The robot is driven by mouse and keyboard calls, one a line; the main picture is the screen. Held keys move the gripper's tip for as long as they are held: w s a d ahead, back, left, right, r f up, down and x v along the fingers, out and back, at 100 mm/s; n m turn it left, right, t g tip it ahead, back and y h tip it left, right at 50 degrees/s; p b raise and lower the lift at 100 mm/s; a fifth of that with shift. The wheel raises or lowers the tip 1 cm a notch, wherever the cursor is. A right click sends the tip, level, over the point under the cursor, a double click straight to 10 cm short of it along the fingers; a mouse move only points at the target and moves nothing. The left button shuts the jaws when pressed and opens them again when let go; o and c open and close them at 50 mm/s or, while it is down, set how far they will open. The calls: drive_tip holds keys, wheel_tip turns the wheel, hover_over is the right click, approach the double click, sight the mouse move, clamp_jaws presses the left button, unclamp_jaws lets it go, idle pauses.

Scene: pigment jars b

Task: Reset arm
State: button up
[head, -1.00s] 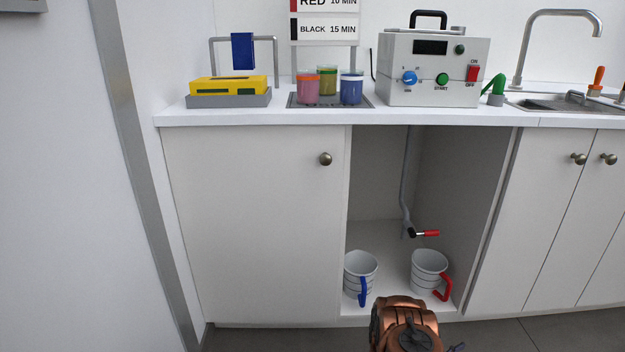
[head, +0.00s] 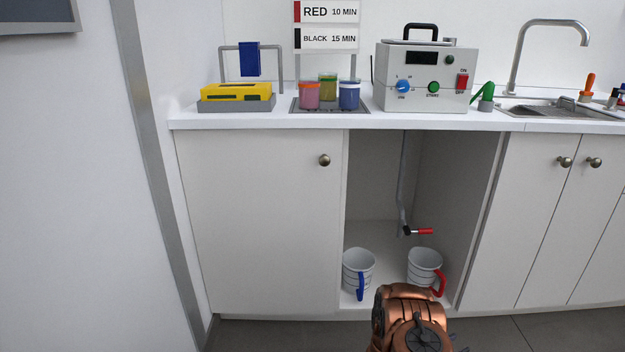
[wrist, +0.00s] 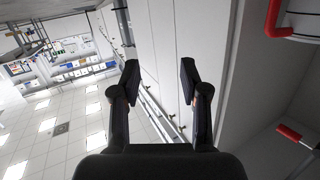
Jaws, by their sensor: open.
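My gripper (wrist: 159,82) is open and empty in the wrist view, its two black fingers apart with nothing between them. In the head view only a copper-coloured part of my arm shows at the bottom, in front of the open cabinet; the fingers are hidden there. The wrist view is tilted, with white cabinet fronts behind the fingers. A red handle of a white mug (wrist: 303,22) shows at its top right.
A blue-handled mug (head: 357,270) and the red-handled mug (head: 424,266) stand in the open cabinet. A pipe with a red-handled valve (head: 424,231) is above them. Jars (head: 310,95), a control box (head: 426,82) and a sink (head: 550,108) are on the counter.

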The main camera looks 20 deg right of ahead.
drive_tip(key=w+a+r+n+t+y+p, duration=0.15)
drive_tip(key=w+a+r+y+p, duration=0.3)
drive_tip(key=w+a+r, duration=0.45)
drive_tip(key=w+a+r+n+t+y+p, duration=0.1)
drive_tip(key=w+a+r+t+y+p, duration=0.15)
drive_tip(key=w+a+r+p, duration=0.6)
drive_tip(key=s+a+r+n+y+p, duration=0.2)
drive_tip(key=a+r+n+y+p, duration=0.15)
drive_tip(key=a+r, duration=0.65)
drive_tip(key=s+a+r+n+y+p, duration=0.2)
drive_tip(key=a+r+y, duration=0.25)
drive_tip(key=r, duration=0.85)
drive_tip(key=s+a+r+n+g+y+p, duration=0.1)
drive_tip(key=s+a+r+n+g+p, duration=0.1)
drive_tip(key=s+a+r+p, duration=0.55)
drive_tip(key=s+a+r+n+g+y+p, duration=0.1)
drive_tip(key=s+a+r+n+g+y, duration=0.3)
drive_tip(key=s+r, duration=0.7)
drive_tip(key=s+r+n+g+h+p, duration=0.1)
drive_tip(key=s+r+p, duration=0.2)
drive_tip(key=s+r, duration=0.2)
drive_tip(key=s+r+g+h+p, duration=0.1)
drive_tip(key=s+r+p, duration=0.2)
drive_tip(key=s, duration=0.8)
drive_tip(key=s+r+n+h+p, duration=0.1)
drive_tip(key=s+r+h+p, duration=0.1)
drive_tip(key=s+r, duration=0.6)
drive_tip(key=shift+s+n+g+p, duration=0.3)
drive_tip(key=shift+s+g+p, duration=0.1)
drive_tip(key=shift+s+p, duration=0.15)
